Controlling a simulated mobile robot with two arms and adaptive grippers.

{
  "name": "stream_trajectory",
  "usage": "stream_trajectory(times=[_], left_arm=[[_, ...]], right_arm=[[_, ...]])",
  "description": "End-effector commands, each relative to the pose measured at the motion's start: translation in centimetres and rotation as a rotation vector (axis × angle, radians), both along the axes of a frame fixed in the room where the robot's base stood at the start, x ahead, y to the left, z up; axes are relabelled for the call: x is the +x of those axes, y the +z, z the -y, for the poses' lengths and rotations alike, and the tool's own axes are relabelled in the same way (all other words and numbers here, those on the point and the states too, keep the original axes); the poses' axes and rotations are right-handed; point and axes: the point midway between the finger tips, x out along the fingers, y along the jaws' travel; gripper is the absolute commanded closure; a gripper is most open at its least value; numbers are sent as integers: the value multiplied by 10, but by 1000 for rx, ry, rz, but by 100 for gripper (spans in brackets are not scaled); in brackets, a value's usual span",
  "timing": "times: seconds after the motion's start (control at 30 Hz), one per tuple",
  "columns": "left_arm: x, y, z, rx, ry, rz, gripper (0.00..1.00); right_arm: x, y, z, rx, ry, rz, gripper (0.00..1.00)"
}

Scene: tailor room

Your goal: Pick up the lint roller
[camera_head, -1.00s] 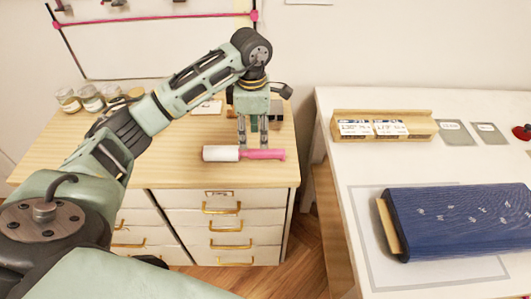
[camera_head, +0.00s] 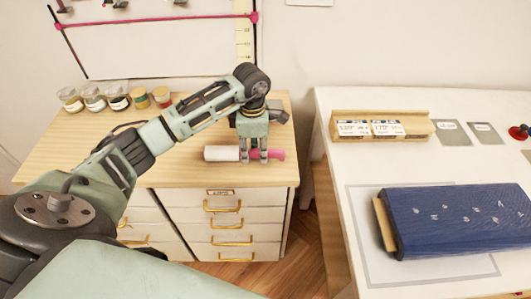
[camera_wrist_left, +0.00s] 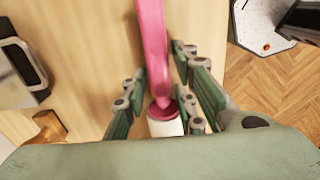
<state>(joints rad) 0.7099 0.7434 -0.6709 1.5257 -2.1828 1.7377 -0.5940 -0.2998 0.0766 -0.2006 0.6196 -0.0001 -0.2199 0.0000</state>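The lint roller lies on the wooden top of the drawer cabinet, its white roll (camera_head: 222,153) to the left and its pink handle (camera_head: 276,154) to the right. My left gripper (camera_head: 253,158) is lowered over it, near where the roll meets the handle. In the left wrist view, the pink handle (camera_wrist_left: 153,50) runs between the open fingers (camera_wrist_left: 160,90), with a gap visible on each side. The end of the white roll (camera_wrist_left: 165,127) shows below, partly hidden by the gripper. My right gripper is not in view.
Several small jars (camera_head: 118,98) stand at the back left of the cabinet top (camera_head: 85,140). A dark object (camera_head: 277,114) is behind the gripper. To the right, a white table (camera_head: 350,120) holds a blue fabric bolt (camera_head: 460,222) and a wooden card holder (camera_head: 425,120).

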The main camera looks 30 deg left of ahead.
Motion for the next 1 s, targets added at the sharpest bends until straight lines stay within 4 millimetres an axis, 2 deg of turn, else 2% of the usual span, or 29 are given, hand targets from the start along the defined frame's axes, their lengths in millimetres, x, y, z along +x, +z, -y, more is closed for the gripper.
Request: stream_trajectory(times=[0.03,0.27,0.77,0.87,1.0], left_arm=[[0,0,0,0,0,0,81],[0,0,0,0,0,0,100],[1,5,0,1,0,3,100],[2,14,-1,1,0,5,100],[2,36,-1,1,0,8,100]], right_arm=[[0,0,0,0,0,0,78],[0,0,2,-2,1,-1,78],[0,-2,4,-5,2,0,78],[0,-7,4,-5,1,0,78],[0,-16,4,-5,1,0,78]])
